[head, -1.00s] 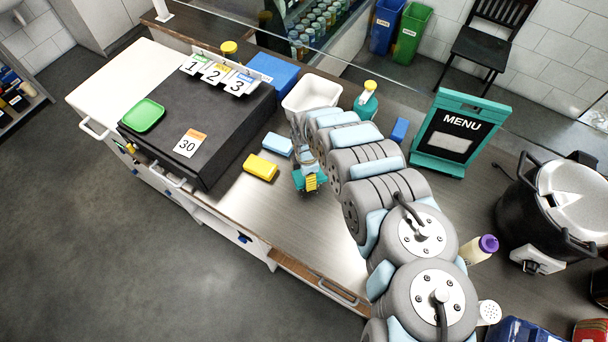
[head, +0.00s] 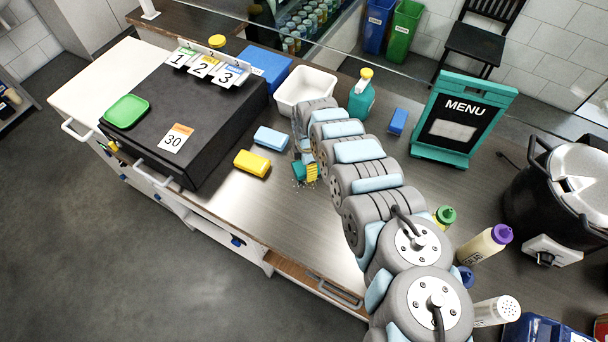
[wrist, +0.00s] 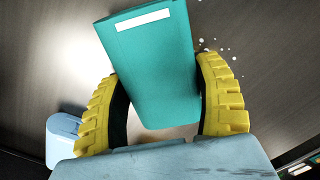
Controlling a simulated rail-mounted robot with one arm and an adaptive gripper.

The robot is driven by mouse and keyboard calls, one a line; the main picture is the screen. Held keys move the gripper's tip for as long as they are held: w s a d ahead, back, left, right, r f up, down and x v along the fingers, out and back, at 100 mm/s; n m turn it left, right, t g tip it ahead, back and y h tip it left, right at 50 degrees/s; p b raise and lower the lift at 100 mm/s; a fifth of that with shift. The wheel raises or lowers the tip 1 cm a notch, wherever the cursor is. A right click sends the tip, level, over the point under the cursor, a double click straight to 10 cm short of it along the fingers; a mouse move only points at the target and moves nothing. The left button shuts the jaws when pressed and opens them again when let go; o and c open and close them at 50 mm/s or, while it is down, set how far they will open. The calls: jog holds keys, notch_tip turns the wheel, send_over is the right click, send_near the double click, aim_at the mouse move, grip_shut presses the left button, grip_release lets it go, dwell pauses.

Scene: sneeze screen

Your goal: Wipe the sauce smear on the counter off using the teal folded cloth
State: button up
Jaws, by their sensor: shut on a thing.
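My gripper (head: 306,173) has yellow ribbed fingers and is shut on the teal folded cloth (wrist: 150,60), which has a white label near its far edge. In the head view the cloth (head: 298,170) shows beside the fingers, low over the counter (head: 225,205). I cannot tell whether it touches the surface. White specks (wrist: 228,52) lie on the counter to the right of the cloth in the wrist view. I cannot make out the sauce smear; the cloth and gripper hide part of the counter.
A yellow block (head: 252,163) and a light-blue block (head: 270,138) lie to the left. The menu stand (head: 462,125) is right. The front counter is clear.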

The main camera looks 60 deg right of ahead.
aim_at(300, 175)
jog(key=shift+d+f+b, duration=0.2)
jog(key=shift+d+b, duration=1.3)
jog(key=shift+b, duration=0.6)
jog(key=shift+s+d, duration=0.2)
jog(key=shift+s, duration=0.05)
jog(key=shift+w+a+r+p, duration=0.1)
jog(key=shift+a+r+p, duration=0.35)
jog(key=shift+p, duration=0.1)
jog(key=shift+w+a+f+p, duration=0.15)
jog(key=shift+a+p, duration=0.25)
jog(key=shift+p, duration=0.3)
jog(key=a+p, duration=0.3)
jog(key=p, duration=0.1)
jog(key=a+p, duration=0.2)
jog(key=p, duration=0.1)
jog(key=shift+a, duration=0.4)
jog(key=shift+a+p, duration=0.25)
jog(key=shift+p, duration=0.15)
jog(key=r, duration=0.1)
jog(key=r+p, duration=0.1)
jog(key=shift+s+d+r, duration=0.2)
jog(key=shift+r, duration=0.2)
jog(key=shift+a+r+p, duration=0.2)
jog(key=shift+r+p, duration=0.45)
jog(key=shift+p, duration=0.05)
jog(key=shift+d+r+p, duration=0.15)
jog(key=shift+r+p, duration=1.35)
jog(key=shift+r, duration=0.4)
